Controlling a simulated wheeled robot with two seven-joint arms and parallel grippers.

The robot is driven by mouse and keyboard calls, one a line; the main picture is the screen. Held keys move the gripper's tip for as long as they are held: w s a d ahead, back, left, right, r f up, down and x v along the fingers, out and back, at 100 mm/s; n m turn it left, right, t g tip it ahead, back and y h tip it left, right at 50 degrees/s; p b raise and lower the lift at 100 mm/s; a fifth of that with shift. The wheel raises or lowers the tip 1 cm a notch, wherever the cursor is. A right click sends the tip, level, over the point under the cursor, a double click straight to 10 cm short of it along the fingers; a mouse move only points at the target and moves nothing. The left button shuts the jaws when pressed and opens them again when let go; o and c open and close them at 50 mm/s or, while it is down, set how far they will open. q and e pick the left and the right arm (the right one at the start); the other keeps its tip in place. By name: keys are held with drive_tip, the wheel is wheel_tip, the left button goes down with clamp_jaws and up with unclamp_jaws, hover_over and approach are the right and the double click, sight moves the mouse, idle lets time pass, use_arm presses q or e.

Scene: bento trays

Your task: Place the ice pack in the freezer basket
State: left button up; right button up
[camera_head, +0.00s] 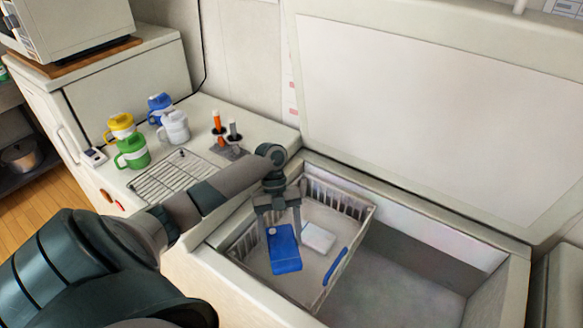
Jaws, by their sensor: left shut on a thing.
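A blue ice pack (284,250) hangs from my left gripper (279,222), which is shut on its upper end. My left arm comes in from the left and points down over the freezer basket (363,218). The basket is a white wire basket with a blue handle, at the left inside the open chest freezer (517,279). A white block (318,237) lies in the basket, to the right of the blue pack. I cannot tell whether the blue pack touches the basket floor. My right gripper is not in view.
The freezer lid (430,100) stands open at the back. The freezer's right part looks empty. On the counter at left are a wire rack (172,175), several coloured cups (132,152) and a small holder with orange and grey-handled items (228,148).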

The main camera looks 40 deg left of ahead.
use_arm(q)
wheel_tip(320, 180, down, 12)
drive_tip(key=shift+f+p, duration=0.1)
drive_tip(key=shift+p, duration=1.15)
drive_tip(key=shift+f, duration=0.4)
drive_tip(key=shift+f, duration=1.9)
drive_tip(key=shift+f, duration=0.1)
drive_tip(key=o, duration=1.5)
drive_tip(key=shift+o, duration=0.2)
